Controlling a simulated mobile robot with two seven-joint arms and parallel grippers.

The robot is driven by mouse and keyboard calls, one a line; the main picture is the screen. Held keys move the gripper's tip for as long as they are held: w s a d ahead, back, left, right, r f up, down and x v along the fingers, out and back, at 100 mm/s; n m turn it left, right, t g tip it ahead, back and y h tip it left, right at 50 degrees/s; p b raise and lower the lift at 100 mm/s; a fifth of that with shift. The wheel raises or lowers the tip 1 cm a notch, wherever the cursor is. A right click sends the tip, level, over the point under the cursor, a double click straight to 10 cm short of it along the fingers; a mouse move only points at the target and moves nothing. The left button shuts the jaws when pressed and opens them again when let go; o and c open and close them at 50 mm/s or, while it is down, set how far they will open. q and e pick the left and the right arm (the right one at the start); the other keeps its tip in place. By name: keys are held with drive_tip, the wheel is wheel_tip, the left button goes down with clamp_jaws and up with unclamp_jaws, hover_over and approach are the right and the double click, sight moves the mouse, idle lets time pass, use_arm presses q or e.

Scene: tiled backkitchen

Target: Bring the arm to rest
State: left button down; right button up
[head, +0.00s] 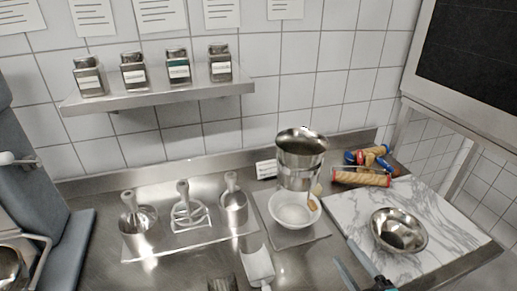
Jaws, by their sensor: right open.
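My right gripper (343,251) is at the bottom edge, right of centre, with its two fingers pointing up and left. The fingers are apart and nothing shows between them. It is over the steel counter (305,270), in front of the white bowl (295,221) and left of the steel bowl (399,231) on the marble board (445,222). Most of my right arm is cut off by the lower edge. My left gripper does not show.
A steel pot (301,158) appears above the white bowl; its support is unclear. A scoop (258,266) lies left of my gripper. Several utensils stand on a steel tray (160,252). Rolled packets (361,178) lie behind the board. A shelf (160,98) holds jars.

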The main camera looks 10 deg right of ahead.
drive_tip(key=s+a+f+m+g+h, duration=0.1)
drive_tip(key=s+a+f+m+g, duration=0.3)
drive_tip(key=s+a+m+g, duration=0.9)
drive_tip(key=s+f+n+g+b, duration=0.25)
drive_tip(key=f+b, duration=0.65)
drive_tip(key=f, duration=2.2)
drive_tip(key=s+d+f+b, duration=0.1)
drive_tip(key=s+f+b, duration=0.3)
drive_tip(key=s+f, duration=0.4)
drive_tip(key=s+d+f+g+b, duration=0.1)
drive_tip(key=s+f+b, duration=0.3)
drive_tip(key=f, duration=0.9)
drive_tip(key=s+d, duration=0.1)
drive_tip(key=s, duration=0.2)
drive_tip(key=shift+s+d+f+h, duration=0.2)
drive_tip(key=shift+s+d+h, duration=0.1)
drive_tip(key=shift+s, duration=0.1)
